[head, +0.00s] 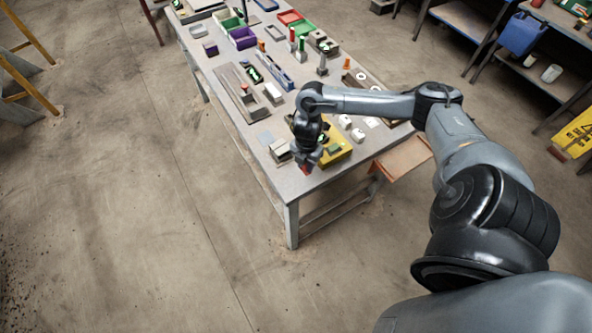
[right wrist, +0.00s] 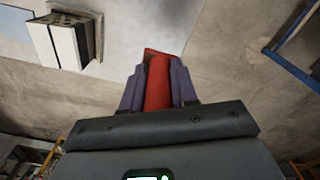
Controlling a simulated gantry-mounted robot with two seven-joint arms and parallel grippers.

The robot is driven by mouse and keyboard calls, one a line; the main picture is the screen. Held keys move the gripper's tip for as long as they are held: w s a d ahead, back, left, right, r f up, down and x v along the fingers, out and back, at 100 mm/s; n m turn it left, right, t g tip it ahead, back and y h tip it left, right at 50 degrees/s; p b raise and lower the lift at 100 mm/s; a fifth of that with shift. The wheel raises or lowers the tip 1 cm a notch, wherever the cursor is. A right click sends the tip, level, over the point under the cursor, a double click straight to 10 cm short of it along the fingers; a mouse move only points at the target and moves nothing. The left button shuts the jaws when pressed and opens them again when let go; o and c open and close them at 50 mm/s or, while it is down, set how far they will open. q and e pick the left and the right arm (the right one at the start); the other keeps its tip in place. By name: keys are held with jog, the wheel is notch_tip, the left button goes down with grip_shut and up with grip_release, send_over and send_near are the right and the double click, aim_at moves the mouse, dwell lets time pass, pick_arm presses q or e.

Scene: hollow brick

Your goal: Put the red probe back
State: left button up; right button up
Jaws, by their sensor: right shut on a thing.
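The red probe (right wrist: 157,82) is held between the two purple-grey fingers of my right gripper (right wrist: 156,88) in the right wrist view. Its red end sticks out a little beyond the fingertips. In the head view my right gripper (head: 306,165) hangs over the near end of the workbench, with a small bit of red showing at its tip. A yellow device (head: 338,154), like a multimeter, lies on the bench just right of the gripper, partly hidden by my arm. The probe's place cannot be made out. My left gripper is not in view.
A light block on a grey base (head: 279,152) stands just left of the gripper; a similar block (right wrist: 62,42) shows in the right wrist view. The workbench (head: 232,78) holds several bins, tools and upright parts farther back. Its near corner (head: 290,187) is bare.

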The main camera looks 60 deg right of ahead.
jog(key=w+f, duration=0.2)
jog(key=w, duration=0.1)
jog(key=shift+w+a, duration=0.15)
jog(key=shift+a, duration=0.25)
jog(key=shift+f, duration=2.05)
jog(key=shift+f+b, duration=0.1)
jog(key=shift+b, duration=0.2)
jog(key=o, duration=0.9)
jog(key=shift+o, duration=0.2)
